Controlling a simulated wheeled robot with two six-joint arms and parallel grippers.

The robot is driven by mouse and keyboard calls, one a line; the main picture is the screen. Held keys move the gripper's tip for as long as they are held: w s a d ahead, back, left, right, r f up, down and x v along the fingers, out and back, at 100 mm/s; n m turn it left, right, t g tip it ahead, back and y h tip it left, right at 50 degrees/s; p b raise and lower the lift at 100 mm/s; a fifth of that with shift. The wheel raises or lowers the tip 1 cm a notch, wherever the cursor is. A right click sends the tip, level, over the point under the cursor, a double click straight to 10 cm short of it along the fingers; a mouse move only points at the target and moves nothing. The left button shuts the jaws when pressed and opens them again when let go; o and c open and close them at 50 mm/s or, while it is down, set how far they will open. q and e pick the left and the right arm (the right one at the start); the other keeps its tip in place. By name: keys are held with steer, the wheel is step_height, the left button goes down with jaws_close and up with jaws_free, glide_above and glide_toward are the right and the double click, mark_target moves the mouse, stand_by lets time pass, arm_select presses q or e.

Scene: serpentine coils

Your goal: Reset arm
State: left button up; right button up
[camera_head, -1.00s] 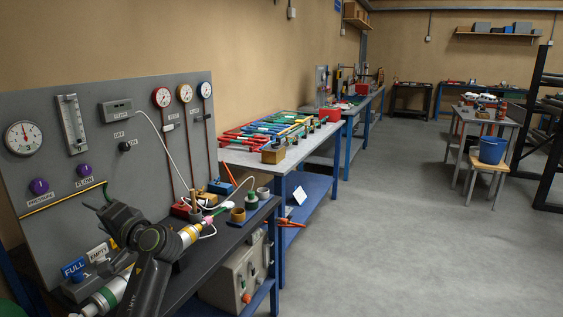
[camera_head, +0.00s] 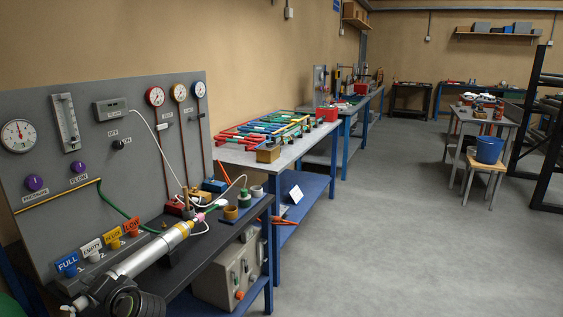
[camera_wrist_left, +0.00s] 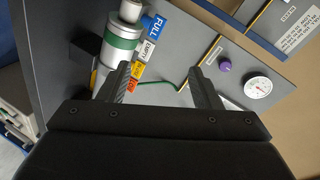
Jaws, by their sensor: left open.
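My left arm (camera_head: 125,300) shows as a dark shape at the bottom left of the head view, in front of the bench. In the left wrist view my left gripper (camera_wrist_left: 163,84) has its two dark fingers spread with nothing held between them. Beyond the fingers are a silver cylinder with a green band (camera_wrist_left: 119,46), tags and a thin green hose (camera_wrist_left: 155,83). The silver cylinder (camera_head: 146,258) lies at a slant along the bench in the head view, its lower end partly behind my arm. My right gripper is not in view.
A grey panel carries gauges (camera_head: 18,134), purple knobs (camera_head: 34,183) and coloured tags, including FULL (camera_head: 67,264) and LOW (camera_head: 132,225). Small fittings stand on the black bench. A table with coloured tubes (camera_head: 262,131) stands beyond. The grey floor (camera_head: 390,240) at right is clear.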

arm_select(q)
steer(key=s+d+f+n+g+h, duration=0.1)
steer(key=s+d+f+h, duration=0.15)
steer(key=s+f, duration=0.6)
steer(key=s+d+f+g+h, duration=0.1)
steer(key=s+f+h, duration=0.3)
steer(key=s+f, duration=0.4)
steer(key=s+d+f+n+g+h, duration=0.1)
steer(key=s+d+h, duration=0.15)
steer(key=s, duration=0.65)
steer(key=s+d+f+n+g+h, duration=0.15)
steer(key=s+d, duration=0.25)
steer(key=s, duration=0.5)
step_height(320, 180, down, 24)
steer(key=a, duration=0.1)
steer(key=s+d+f+g+h, duration=0.1)
steer(key=s+f+g, duration=0.1)
steer(key=s+f, duration=1.2)
step_height(320, 180, down, 2)
steer(key=shift+s+f+m, duration=0.1)
steer(key=shift+s+m, duration=0.2)
steer(key=shift+m, duration=0.15)
